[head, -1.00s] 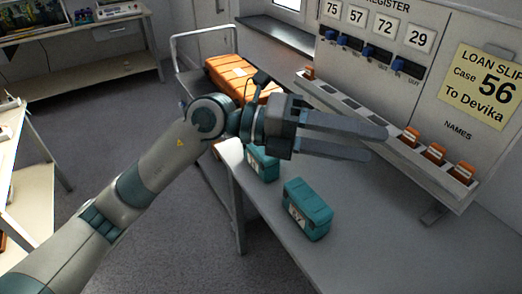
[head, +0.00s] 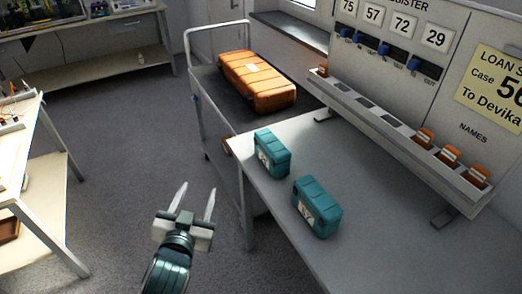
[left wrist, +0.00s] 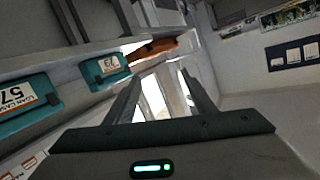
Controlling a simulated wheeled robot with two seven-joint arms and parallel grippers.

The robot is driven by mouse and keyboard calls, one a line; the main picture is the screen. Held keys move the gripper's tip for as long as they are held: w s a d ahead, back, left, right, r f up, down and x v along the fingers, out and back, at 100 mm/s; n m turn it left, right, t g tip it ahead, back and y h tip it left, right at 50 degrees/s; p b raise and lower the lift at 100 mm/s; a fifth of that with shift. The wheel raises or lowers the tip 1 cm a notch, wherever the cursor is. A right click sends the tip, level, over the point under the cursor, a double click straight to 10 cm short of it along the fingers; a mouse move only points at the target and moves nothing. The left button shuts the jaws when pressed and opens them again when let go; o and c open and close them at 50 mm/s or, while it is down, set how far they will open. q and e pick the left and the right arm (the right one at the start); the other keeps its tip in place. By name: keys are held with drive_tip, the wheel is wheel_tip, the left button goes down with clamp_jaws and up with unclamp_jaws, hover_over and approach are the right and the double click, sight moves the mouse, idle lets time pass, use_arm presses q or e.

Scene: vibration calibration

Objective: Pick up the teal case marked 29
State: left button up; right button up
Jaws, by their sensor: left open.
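Two teal cases stand on the grey bench. The farther one (head: 272,153) is near the bench's left edge; the nearer one (head: 317,207) is to its right and closer to me. In the left wrist view the nearer case (left wrist: 62,101) has a label that looks like 57. The farther case (left wrist: 96,76) has a smaller label there, too small to read surely. My left gripper (head: 196,190) is open and empty, left of the bench edge, apart from both cases, its fingers pointing away from me. My right gripper is not in view.
An orange case (head: 257,82) lies on a trolley (head: 205,100) behind the bench. A register board (head: 400,65) with number plates, blue switches and a rack of orange tags stands along the bench's back. A pale table (head: 42,150) stands left.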

use_arm(q)
drive_tip(key=s+a+f+g, duration=0.3)
drive_tip(key=s+f+g, duration=0.8)
drive_tip(key=s+f, duration=1.4)
drive_tip(key=s+d+f+t+h, duration=0.1)
drive_tip(key=d+f, duration=0.1)
drive_tip(key=f, duration=1.4)
drive_tip(key=s+d+f+t, duration=0.1)
drive_tip(key=d+f, duration=0.1)
drive_tip(key=f, duration=1.4)
drive_tip(key=shift+d+f+h, duration=0.15)
drive_tip(key=shift+f+h, duration=0.1)
drive_tip(key=shift+h, duration=0.15)
